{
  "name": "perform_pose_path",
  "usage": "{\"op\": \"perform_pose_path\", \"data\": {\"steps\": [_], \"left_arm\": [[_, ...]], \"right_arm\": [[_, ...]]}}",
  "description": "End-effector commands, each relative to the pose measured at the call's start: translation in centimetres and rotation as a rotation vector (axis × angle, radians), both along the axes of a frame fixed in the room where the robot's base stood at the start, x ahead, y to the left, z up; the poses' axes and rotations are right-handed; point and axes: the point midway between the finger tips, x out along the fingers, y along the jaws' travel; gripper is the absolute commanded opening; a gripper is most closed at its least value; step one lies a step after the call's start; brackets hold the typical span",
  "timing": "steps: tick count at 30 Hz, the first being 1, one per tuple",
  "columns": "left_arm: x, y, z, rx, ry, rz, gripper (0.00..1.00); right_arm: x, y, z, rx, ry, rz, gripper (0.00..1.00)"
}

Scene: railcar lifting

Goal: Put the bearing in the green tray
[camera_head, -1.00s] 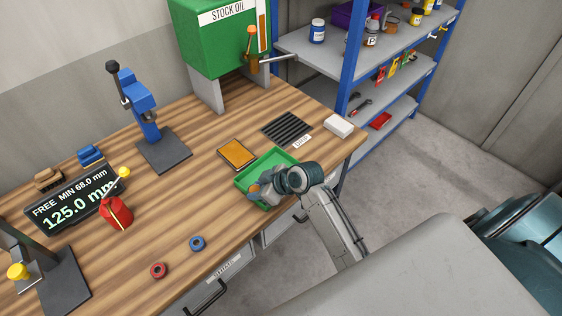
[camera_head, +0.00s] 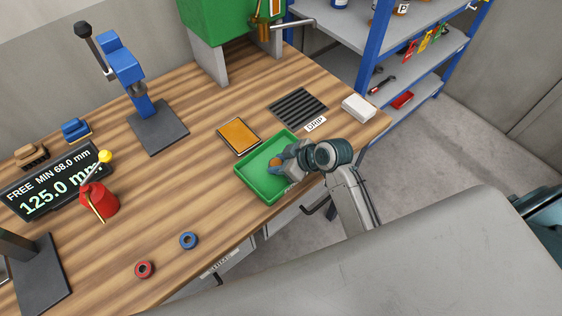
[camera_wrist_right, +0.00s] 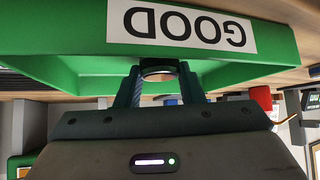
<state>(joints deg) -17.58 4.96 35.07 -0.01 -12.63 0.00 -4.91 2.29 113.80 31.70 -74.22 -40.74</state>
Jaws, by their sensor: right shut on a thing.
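The green tray (camera_head: 258,188) lies on the wooden bench near its front edge. It also fills the upper part of the right wrist view (camera_wrist_right: 60,70), where its white label reads GOOD upside down. My right gripper (camera_head: 277,163) is over the tray, coming in from the right. In the right wrist view the right gripper's fingers (camera_wrist_right: 158,75) are shut on a round metallic ring, seemingly the bearing (camera_wrist_right: 158,70). Most of the bearing is hidden by the fingers; I cannot tell whether it touches the tray floor. My left gripper is not in view.
A blue ring (camera_head: 189,240) and a red ring (camera_head: 145,269) lie on the bench at the front. An orange pad (camera_head: 239,136), a dark ribbed mat (camera_head: 298,108) and a white block (camera_head: 358,107) surround the tray's back. A blue press (camera_head: 140,90) stands behind left.

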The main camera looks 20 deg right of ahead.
Motion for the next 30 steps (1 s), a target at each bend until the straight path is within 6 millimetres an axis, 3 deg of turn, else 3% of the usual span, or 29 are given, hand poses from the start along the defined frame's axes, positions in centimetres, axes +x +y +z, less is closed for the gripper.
{"op": "perform_pose_path", "data": {"steps": [3, 4, 7, 20, 30], "left_arm": [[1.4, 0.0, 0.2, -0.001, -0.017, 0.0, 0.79], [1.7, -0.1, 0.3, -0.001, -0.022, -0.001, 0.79], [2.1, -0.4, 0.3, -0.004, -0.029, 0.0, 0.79], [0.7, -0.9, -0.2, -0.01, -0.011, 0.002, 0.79], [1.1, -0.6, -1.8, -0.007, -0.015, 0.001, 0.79]], "right_arm": [[0.0, 0.0, 0.1, -0.002, 0.001, -0.001, 0.05], [0.0, 0.0, 0.0, -0.002, 0.002, 0.0, 0.37], [0.0, -0.1, 0.1, -0.002, 0.002, 0.0, 0.56], [-0.5, -0.7, 0.7, -0.005, -0.002, -0.001, 0.56], [-3.9, -3.9, 5.3, -0.009, -0.003, 0.0, 0.56]]}}
